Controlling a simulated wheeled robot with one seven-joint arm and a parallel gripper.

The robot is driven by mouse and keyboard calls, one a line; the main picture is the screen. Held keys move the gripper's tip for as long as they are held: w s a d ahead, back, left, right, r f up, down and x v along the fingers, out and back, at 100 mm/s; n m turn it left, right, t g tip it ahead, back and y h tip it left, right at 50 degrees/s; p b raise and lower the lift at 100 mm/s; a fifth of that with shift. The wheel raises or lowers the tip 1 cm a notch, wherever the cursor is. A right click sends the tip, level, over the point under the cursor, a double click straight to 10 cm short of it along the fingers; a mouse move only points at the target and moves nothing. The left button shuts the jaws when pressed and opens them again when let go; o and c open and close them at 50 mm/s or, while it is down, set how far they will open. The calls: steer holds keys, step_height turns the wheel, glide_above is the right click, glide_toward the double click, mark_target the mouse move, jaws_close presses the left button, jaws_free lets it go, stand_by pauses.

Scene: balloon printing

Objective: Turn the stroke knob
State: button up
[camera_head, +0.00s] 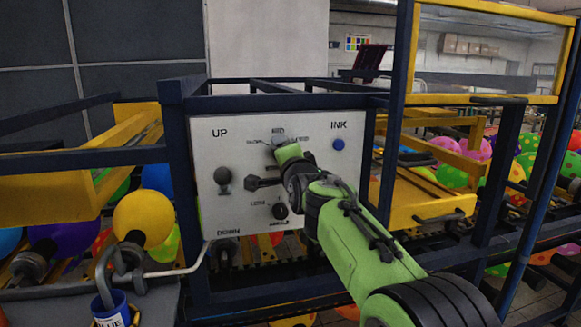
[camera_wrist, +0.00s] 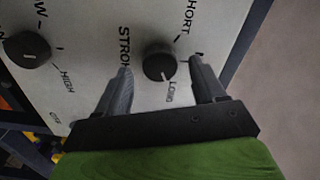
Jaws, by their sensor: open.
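The stroke knob (camera_wrist: 159,62) is a round black knob with a pale pointer mark. It sits on the light panel (camera_wrist: 90,35) between the SHORT and LONG labels, and its mark points toward LONG. My gripper (camera_wrist: 160,66) is open, with one grey finger on each side of the knob. I cannot tell whether either finger touches it. In the head view my gripper (camera_head: 284,139) is at the upper middle of the control panel (camera_head: 222,150) and hides the stroke knob there.
A second black knob (camera_wrist: 27,48), labelled LOW and HIGH, is at the left in the wrist view. The panel also holds a black lever knob (camera_head: 223,177) and a blue INK button (camera_head: 338,144). Blue frame bars (camera_head: 177,150) and a yellow guard (camera_head: 435,200) flank the panel.

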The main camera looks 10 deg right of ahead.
steer(key=s+b, duration=0.2)
steer(key=s, duration=1.2)
steer(key=shift+s, duration=0.15)
steer(key=s+f+n+g+p, duration=0.3)
steer(key=s+f+n+g, duration=0.3)
steer(key=s+f, duration=0.4)
steer(key=s+f+n+g+p, duration=0.2)
steer(key=s+f+n+g, duration=0.4)
steer(key=s, duration=1.3)
step_height(320, 180, down, 5)
steer(key=shift+r+n+p, duration=0.15)
steer(key=shift+n+p, duration=0.25)
steer(key=shift+n, duration=0.8)
steer(key=shift+a, duration=0.1)
